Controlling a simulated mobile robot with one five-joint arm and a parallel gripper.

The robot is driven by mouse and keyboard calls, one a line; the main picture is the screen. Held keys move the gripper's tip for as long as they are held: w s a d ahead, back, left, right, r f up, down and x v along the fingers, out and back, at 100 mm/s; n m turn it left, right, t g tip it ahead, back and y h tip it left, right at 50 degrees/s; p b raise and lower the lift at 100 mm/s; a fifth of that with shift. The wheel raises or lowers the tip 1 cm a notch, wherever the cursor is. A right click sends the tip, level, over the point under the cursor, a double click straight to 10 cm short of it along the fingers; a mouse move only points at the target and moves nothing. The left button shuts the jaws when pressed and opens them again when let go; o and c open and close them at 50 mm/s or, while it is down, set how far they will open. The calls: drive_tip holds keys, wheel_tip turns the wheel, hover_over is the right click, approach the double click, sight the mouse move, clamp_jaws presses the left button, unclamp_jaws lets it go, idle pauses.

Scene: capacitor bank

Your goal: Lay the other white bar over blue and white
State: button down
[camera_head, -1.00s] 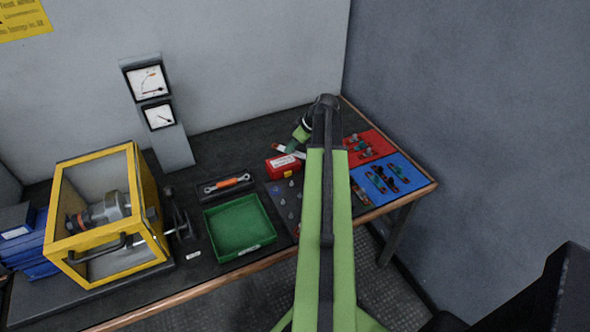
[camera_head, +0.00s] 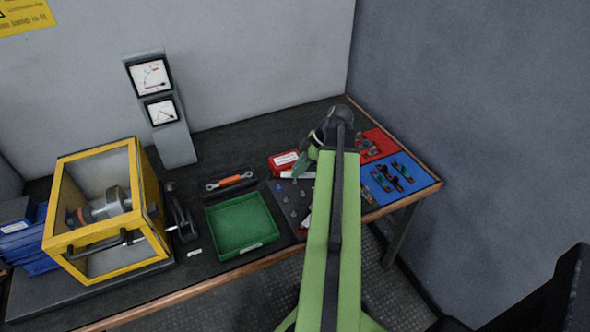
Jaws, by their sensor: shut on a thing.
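My gripper (camera_head: 301,167) is at the back edge of a dark board, just right of a red box. It is shut on a thin white bar (camera_head: 288,174), which lies roughly level across the picture; my gripper and arm hide part of it. The dark board (camera_head: 283,190) carries several small grey posts and a blue mark (camera_head: 277,187) near its left edge. My arm covers the board's right side, so I cannot make out a white mark. Another pale piece with red (camera_head: 305,222) shows partly beside my arm.
The red box (camera_head: 279,161) stands close left of my gripper. A green tray (camera_head: 240,227), an orange-handled wrench (camera_head: 229,182) and a yellow-framed machine (camera_head: 105,215) are further left. A red mat (camera_head: 380,139) and a blue mat (camera_head: 410,165) holding small parts lie right.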

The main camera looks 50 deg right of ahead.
sight(302, 175)
drive_tip(key=shift+f+b, duration=2.3)
drive_tip(key=shift+f, duration=0.25)
drive_tip(key=shift+f+b, duration=0.6)
drive_tip(key=c, duration=1.2)
unclamp_jaws()
drive_tip(key=shift+r, duration=0.1)
drive_tip(key=shift+d+r+p, duration=0.15)
drive_tip(key=shift+r+p, duration=0.1)
drive_tip(key=shift+p, duration=0.05)
drive_tip(key=p+v, duration=1.4)
drive_tip(key=v, duration=0.3)
drive_tip(key=shift+p, duration=0.3)
